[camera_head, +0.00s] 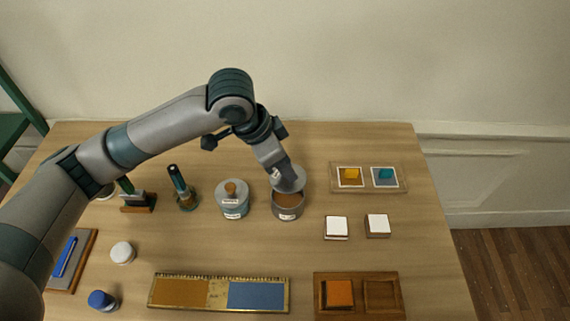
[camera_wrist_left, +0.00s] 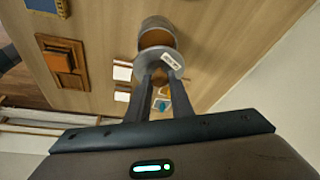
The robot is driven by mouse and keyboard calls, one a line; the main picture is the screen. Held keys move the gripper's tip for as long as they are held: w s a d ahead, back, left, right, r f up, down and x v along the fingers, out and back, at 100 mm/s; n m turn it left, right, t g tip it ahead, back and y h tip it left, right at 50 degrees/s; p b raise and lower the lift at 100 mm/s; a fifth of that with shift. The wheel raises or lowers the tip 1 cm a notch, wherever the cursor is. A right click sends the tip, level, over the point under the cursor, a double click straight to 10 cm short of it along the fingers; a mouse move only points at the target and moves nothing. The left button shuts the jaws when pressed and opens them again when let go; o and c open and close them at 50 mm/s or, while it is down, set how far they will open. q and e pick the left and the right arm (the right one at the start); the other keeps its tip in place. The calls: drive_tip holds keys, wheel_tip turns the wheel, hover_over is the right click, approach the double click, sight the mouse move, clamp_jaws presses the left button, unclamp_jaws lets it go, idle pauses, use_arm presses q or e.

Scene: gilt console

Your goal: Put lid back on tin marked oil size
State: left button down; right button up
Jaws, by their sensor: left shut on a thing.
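The open tin (camera_head: 288,210) is grey with a small white label, too small to read, and brown contents showing. It stands upright on the table, and also shows in the left wrist view (camera_wrist_left: 158,23). My left gripper (camera_head: 284,172) is shut on the grey round lid (camera_head: 293,181), which has a white tag visible in the wrist view (camera_wrist_left: 172,62). The lid is over the tin's back part, not seated; brown contents show in front of it. Whether lid and rim touch is unclear. My right gripper is not in view.
A lidded tin (camera_head: 233,203) with a wooden knob stands close left of the open tin. A green bottle (camera_head: 183,190) is farther left. A tray with coloured squares (camera_head: 398,187) and two white blocks (camera_head: 336,227) are at right. Bare table lies in front of the tins.

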sight(281, 179)
use_arm(q)
drive_tip(key=shift+f+b, duration=2)
drive_tip(key=shift+b, duration=0.4)
drive_tip(key=shift+f, duration=1.1)
drive_tip(key=shift+p, duration=0.95)
drive_tip(key=shift+f+p, duration=0.15)
drive_tip(key=shift+p, duration=0.35)
idle(0.5)
drive_tip(key=shift+p, duration=0.55)
idle(0.7)
idle(0.4)
drive_tip(key=c, duration=1.5)
unclamp_jaws()
drive_tip(key=shift+o, duration=0.7)
